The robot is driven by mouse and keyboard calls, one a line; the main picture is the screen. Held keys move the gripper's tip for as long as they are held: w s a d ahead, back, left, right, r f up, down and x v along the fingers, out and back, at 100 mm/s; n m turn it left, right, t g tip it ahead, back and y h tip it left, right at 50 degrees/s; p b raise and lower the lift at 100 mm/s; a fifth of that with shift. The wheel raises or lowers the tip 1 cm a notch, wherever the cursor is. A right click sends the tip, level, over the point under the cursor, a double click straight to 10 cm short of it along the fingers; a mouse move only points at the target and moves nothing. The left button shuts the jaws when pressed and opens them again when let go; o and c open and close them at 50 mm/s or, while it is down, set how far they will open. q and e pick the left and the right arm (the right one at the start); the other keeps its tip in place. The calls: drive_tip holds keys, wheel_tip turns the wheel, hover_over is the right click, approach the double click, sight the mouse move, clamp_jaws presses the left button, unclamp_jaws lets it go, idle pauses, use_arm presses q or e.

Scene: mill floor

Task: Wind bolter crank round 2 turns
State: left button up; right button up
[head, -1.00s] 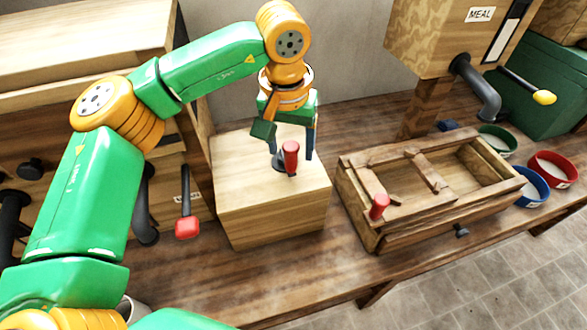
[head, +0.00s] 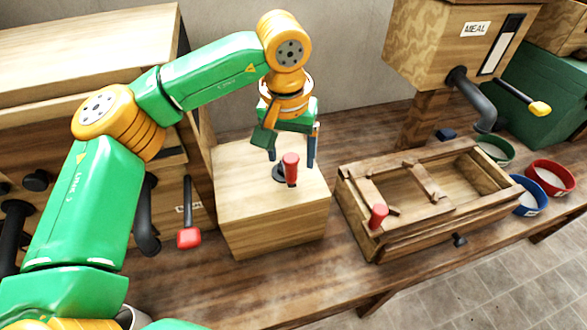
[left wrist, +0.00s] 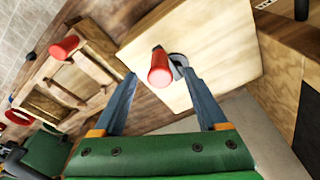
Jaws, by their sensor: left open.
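The bolter crank is a dark arm with an upright red handle (head: 291,168) on top of a pale wooden box (head: 270,225). My left gripper (head: 291,162) comes down from above with its jaws open, one finger on each side of the handle. In the left wrist view the red handle (left wrist: 159,72) shows between the two spread fingertips, with a gap on both sides. The crank's dark hub (left wrist: 178,64) is partly behind a finger. My right gripper is not in view.
A wooden sieve frame with its own red knob (head: 378,215) stands to the right. Blue, red and green bowls (head: 530,196) lie beyond it. A meal spout (head: 478,95) and yellow-tipped lever are at upper right. A red-ended lever (head: 188,238) hangs at left.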

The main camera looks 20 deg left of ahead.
sight(291, 158)
use_arm(q)
wheel_tip(291, 158, up, 8)
drive_tip(key=p, duration=0.7)
drive_tip(key=shift+r, duration=0.15)
drive_tip(key=shift+f, duration=0.2)
